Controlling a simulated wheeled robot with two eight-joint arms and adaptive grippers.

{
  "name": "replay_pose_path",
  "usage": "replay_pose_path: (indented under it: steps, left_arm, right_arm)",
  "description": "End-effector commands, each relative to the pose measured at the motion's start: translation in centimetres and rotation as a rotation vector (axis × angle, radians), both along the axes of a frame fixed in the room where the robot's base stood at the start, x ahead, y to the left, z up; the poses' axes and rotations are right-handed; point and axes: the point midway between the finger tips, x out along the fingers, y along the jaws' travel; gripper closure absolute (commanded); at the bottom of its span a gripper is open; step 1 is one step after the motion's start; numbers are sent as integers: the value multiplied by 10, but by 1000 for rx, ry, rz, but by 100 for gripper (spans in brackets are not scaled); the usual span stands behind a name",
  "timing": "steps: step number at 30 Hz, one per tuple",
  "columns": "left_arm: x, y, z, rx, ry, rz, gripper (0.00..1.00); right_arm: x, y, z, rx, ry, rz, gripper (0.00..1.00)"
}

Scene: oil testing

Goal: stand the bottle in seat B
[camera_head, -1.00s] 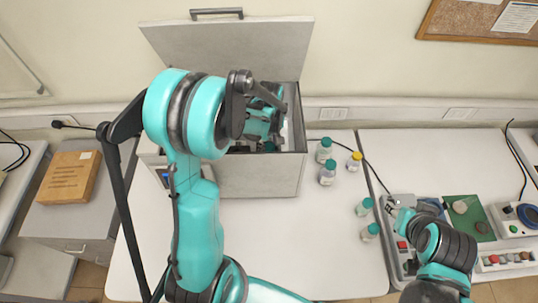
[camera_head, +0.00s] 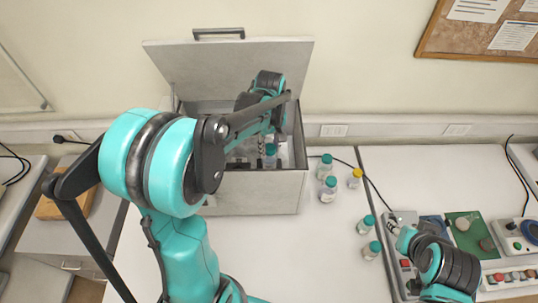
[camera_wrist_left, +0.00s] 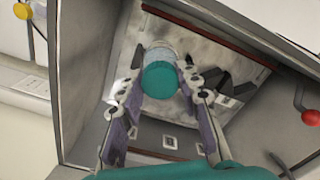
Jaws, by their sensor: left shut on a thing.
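The bottle (camera_head: 270,150) with a teal cap is inside the open grey box, held by my left gripper (camera_head: 262,146). In the left wrist view the bottle (camera_wrist_left: 160,78) is between the two fingers of my left gripper (camera_wrist_left: 163,100), which is shut on it. Its lower part is partly hidden by its cap. Small white labels (camera_wrist_left: 170,142) show on the box floor, but their letters are too small to read, so I cannot tell which seat is B. My right gripper (camera_head: 394,229) is over the grey panel at the right; its fingers are too small to judge.
The grey box (camera_head: 255,190) has its lid (camera_head: 230,65) raised at the back, and its walls surround my left gripper. Several capped bottles (camera_head: 327,188) stand right of it. A device with a red knob (camera_head: 405,263) is near my right arm. The front middle table is clear.

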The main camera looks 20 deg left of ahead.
Motion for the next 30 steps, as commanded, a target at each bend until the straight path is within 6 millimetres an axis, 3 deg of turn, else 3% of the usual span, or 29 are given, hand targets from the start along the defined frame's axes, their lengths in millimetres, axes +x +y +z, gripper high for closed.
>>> replay_pose_path:
  steps: [5, 12, 15, 30]
  left_arm:
    - [-10, 24, 10, 1, -1, 153, 100]
    - [-44, 85, 13, 1, -2, 624, 100]
    - [-53, 98, 9, 1, -2, 743, 100]
    - [-56, 102, -64, 2, -2, 786, 100]
  right_arm:
    - [0, 0, 1, 0, 0, 0, 60]
    - [0, 0, 4, 0, 0, 0, 60]
    - [0, 0, 4, 0, 0, 0, 60]
    - [0, 0, 4, 0, 0, 0, 60]
